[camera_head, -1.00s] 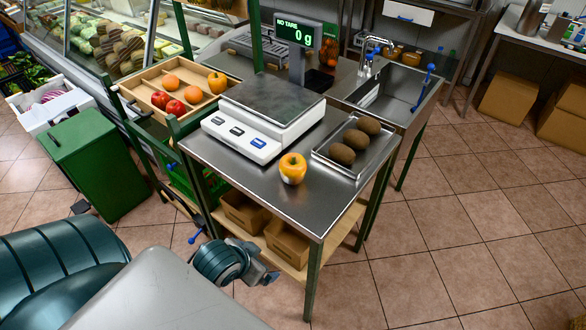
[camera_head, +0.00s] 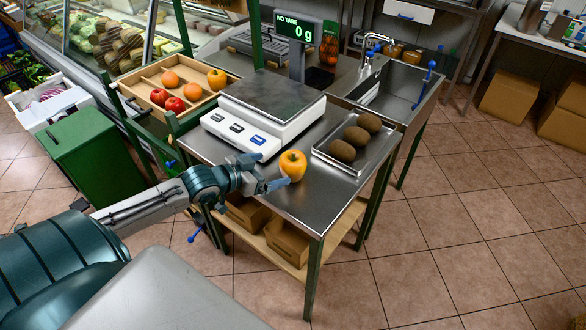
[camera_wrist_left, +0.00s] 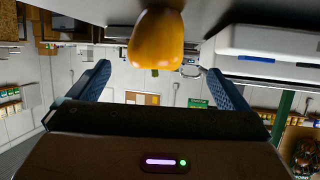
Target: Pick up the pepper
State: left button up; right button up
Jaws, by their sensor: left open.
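The yellow-orange pepper (camera_head: 293,166) stands upright on the steel table, in front of the scale. My left gripper (camera_head: 274,172) is at the table's front left edge, just left of the pepper, with its fingers pointing toward it. In the left wrist view, the picture is upside down and the pepper (camera_wrist_left: 156,42) lies ahead between the two blue fingers, which are spread wide and hold nothing. The pepper looks apart from both fingers in that view. My right gripper is in neither view.
The white scale (camera_head: 262,133) stands behind the pepper, reading 0 g. A metal tray (camera_head: 347,172) with brown oval fruits lies to its right. A wooden crate (camera_head: 135,84) holds several fruits at the left. The table's front right corner is clear.

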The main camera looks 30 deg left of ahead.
aim_at(283, 165)
pick_arm(q)
jog(key=x, duration=0.3)
jog(key=shift+w+f+b, duration=0.15)
jog(key=shift+b, duration=0.15)
jog(key=shift+w+d, duration=0.4)
jog(key=shift+w, duration=0.3)
jog(key=x, duration=0.3)
jog(key=shift+d+p, duration=0.15)
jog(key=shift+p, duration=0.25)
jog(key=shift+w+d+f, duration=0.1)
jog(key=shift+w+d, duration=0.05)
jog(key=shift+w, duration=0.5)
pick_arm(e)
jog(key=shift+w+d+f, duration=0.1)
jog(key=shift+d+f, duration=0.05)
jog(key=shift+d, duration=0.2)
pick_arm(q)
jog(key=c, duration=1.1)
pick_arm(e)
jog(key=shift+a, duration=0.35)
